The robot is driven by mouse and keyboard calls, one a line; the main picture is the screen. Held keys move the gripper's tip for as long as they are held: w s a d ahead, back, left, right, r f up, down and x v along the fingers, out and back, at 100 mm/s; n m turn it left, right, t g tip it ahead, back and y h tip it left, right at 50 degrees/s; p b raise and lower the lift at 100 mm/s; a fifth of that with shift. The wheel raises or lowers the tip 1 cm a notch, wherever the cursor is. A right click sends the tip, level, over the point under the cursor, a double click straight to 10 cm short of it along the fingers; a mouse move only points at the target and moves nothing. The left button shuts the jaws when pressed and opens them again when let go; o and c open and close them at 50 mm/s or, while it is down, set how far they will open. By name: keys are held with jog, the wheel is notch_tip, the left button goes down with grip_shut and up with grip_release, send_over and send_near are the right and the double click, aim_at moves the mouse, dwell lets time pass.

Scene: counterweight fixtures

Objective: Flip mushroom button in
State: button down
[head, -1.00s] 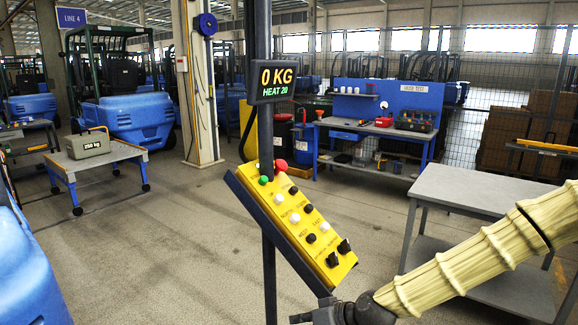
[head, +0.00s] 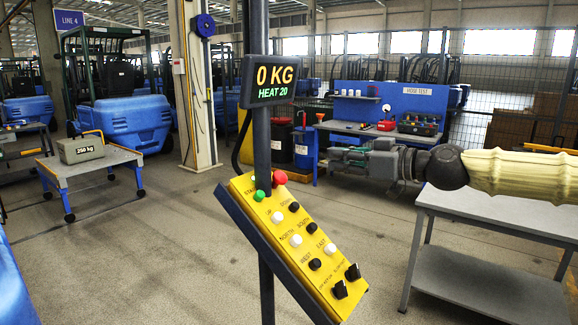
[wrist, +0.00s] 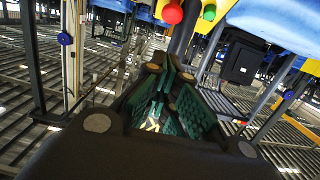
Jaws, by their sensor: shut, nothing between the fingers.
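The red mushroom button (head: 279,177) sticks out at the upper end of the tilted yellow control panel (head: 290,240). Green buttons (head: 259,195) sit beside it. The red button also shows at the top of the wrist view (wrist: 172,13), with a green one (wrist: 209,12) to its right. My gripper (head: 318,122) points left in the head view, above and to the right of the red button in the picture, apart from it. Its green-padded fingers (wrist: 168,75) are shut on nothing in the wrist view. How far the fingertips are from the button in depth is hard to tell.
A display (head: 270,80) reading "0 KG HEAT 20" hangs on the dark post (head: 263,140) above the panel. White and black buttons and black knobs (head: 340,290) cover the panel's lower part. A grey table (head: 500,215) stands at right. A 250 kg weight (head: 81,149) sits on a cart.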

jog(key=shift+s+a+r, duration=0.1)
jog(key=shift+a, duration=0.05)
jog(key=p, duration=0.4)
send_over(278, 181)
jog(key=s+d, duration=0.1)
jog(key=d, duration=0.4)
jog(key=f, duration=0.2)
jog(key=shift+w+a+f+p, duration=0.25)
jog(key=shift+a+f+p, duration=0.15)
jog(key=shift+f, duration=0.25)
jog(key=shift+w+a+f+p, duration=0.3)
jog(key=shift+a+f, duration=0.2)
jog(key=shift+f, duration=0.1)
jog(key=shift+f, duration=0.1)
